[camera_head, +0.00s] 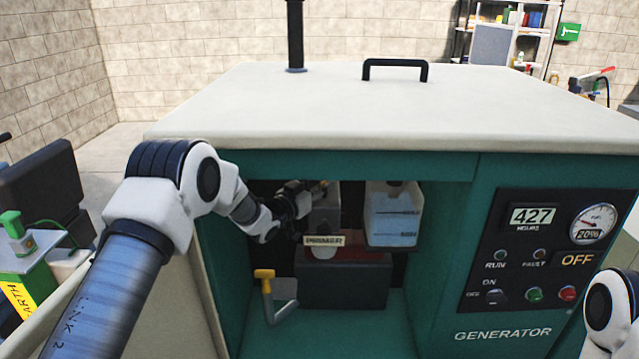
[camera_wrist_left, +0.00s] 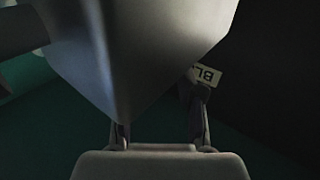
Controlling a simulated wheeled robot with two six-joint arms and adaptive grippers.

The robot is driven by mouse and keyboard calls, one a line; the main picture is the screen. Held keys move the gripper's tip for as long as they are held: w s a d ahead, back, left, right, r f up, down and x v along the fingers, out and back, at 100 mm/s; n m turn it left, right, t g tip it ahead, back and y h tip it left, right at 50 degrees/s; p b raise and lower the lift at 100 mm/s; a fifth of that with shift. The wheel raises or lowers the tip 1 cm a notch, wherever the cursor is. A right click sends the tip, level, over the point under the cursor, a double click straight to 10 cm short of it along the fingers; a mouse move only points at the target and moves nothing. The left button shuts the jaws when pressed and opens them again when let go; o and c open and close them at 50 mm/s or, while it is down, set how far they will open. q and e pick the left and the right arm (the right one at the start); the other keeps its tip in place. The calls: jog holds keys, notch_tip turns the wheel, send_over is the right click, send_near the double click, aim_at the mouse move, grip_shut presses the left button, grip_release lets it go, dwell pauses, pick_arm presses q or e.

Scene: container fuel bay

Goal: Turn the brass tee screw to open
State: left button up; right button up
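A small brass-coloured piece (camera_head: 322,186), likely the brass tee screw, shows at the top of the grey filter body (camera_head: 323,215) inside the generator's open bay. My left gripper (camera_head: 306,194) reaches in from the left, its tip close beside that piece; contact cannot be told. In the left wrist view, the two fingers (camera_wrist_left: 160,130) stand apart, with a large grey body (camera_wrist_left: 140,50) just beyond them. The screw is not visible there. My right gripper is out of view.
A translucent tank (camera_head: 393,222) hangs right of the filter. A label plate (camera_head: 324,240) sits below it, above a dark box (camera_head: 343,280).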

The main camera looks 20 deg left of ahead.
pick_arm(q)
grip_shut()
jog(key=n+y+b, duration=0.1)
jog(key=n+t+y+b, duration=0.1)
jog(key=y+b, duration=0.1)
jog(key=shift+d+f, duration=0.15)
jog(key=shift+d, duration=0.2)
jog(key=shift+d+n+y+b, duration=0.1)
jog(key=shift+n+y+b, duration=0.3)
jog(key=shift+y, duration=0.5)
jog(key=shift+r+n+y, duration=0.2)
jog(key=shift+n+y, duration=0.7)
jog(key=shift+y, duration=0.2)
grip_release()
